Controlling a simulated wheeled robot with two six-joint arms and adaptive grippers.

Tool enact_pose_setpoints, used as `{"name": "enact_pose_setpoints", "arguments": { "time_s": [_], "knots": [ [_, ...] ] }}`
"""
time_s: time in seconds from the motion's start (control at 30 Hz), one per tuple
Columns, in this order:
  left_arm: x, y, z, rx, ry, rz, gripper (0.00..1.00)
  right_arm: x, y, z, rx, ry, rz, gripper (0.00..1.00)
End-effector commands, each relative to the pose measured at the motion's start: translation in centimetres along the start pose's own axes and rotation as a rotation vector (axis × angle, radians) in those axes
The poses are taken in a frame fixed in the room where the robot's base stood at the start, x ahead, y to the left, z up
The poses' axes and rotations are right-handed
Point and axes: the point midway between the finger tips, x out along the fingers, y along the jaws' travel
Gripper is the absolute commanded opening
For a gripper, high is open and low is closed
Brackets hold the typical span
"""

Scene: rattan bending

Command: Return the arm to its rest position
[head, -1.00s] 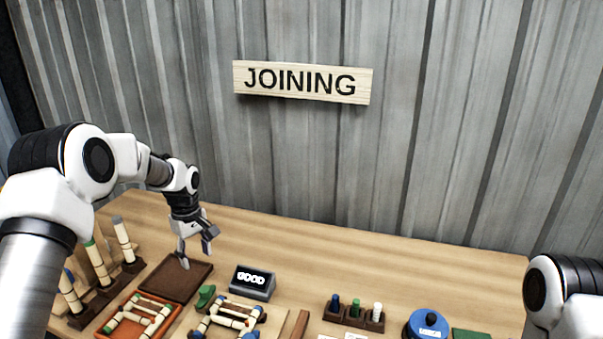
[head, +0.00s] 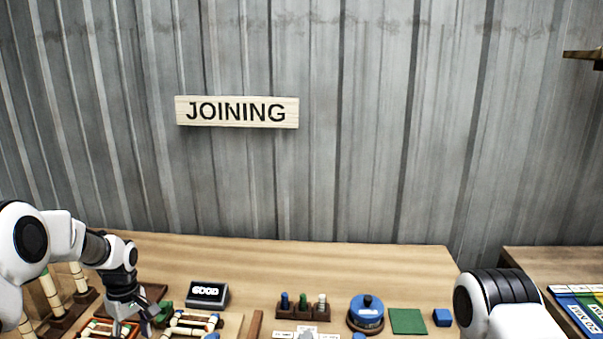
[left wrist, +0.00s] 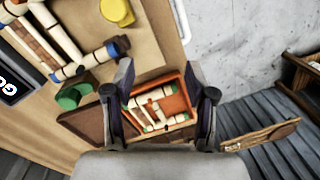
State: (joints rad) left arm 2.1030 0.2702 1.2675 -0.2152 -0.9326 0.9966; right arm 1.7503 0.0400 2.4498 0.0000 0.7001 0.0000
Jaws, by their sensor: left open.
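My left gripper (head: 132,328) hangs down at the lower left of the head view, fingers apart and empty. The left wrist view shows its two fingers (left wrist: 160,85) spread, with an orange tray (left wrist: 188,103) of joined rattan pieces beyond and between them. I cannot tell how far above the tray they are. The tray shows partly beside the gripper in the head view (head: 84,332). My right arm shows at the lower right of the head view, but its gripper is out of the picture.
A dark brown tray (left wrist: 80,125) lies next to the orange one. The back of the table (head: 270,256) is clear.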

Motion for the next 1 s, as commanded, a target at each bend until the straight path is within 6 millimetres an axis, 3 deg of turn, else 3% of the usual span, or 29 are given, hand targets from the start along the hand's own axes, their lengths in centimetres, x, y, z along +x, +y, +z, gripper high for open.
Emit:
{"name": "enact_pose_setpoints", "arguments": {
  "time_s": [0.27, 0.43, 0.57, 0.7, 0.8, 0.83, 0.93, 1.0],
  "knots": [
    [8.5, -3.3, 5.4, 0.050, -0.091, -0.152, 0.56, 1.2, 0.0, 0.0, 0.000, 0.000, 0.000, 0.40],
    [15.9, -7.1, 10.9, 0.128, -0.157, -0.232, 0.56, 2.2, 0.0, 0.0, 0.000, -0.001, 0.000, 0.40],
    [23.2, -12.7, 17.6, 0.266, -0.223, -0.265, 0.56, 3.3, 0.0, 0.0, 0.000, -0.001, 0.000, 0.40],
    [28.5, -21.2, 25.6, 0.498, -0.264, -0.225, 0.56, 4.3, 0.0, 0.0, 0.000, -0.001, 0.000, 0.40],
    [28.5, -25.3, 28.9, 0.690, -0.212, -0.133, 0.56, 4.4, 0.0, 0.0, 0.000, -0.001, 0.000, 0.40],
    [28.0, -25.8, 29.2, 0.743, -0.180, -0.101, 0.56, 4.3, 0.0, 0.0, 0.000, -0.001, 0.000, 0.40],
    [26.9, -25.5, 28.8, 0.892, -0.055, -0.004, 0.56, 4.2, 0.0, 0.0, 0.000, -0.001, 0.000, 0.40],
    [26.9, -23.8, 27.8, 0.972, 0.036, 0.051, 0.56, 4.2, 0.0, 0.0, 0.000, -0.001, 0.000, 0.40]
  ]
}}
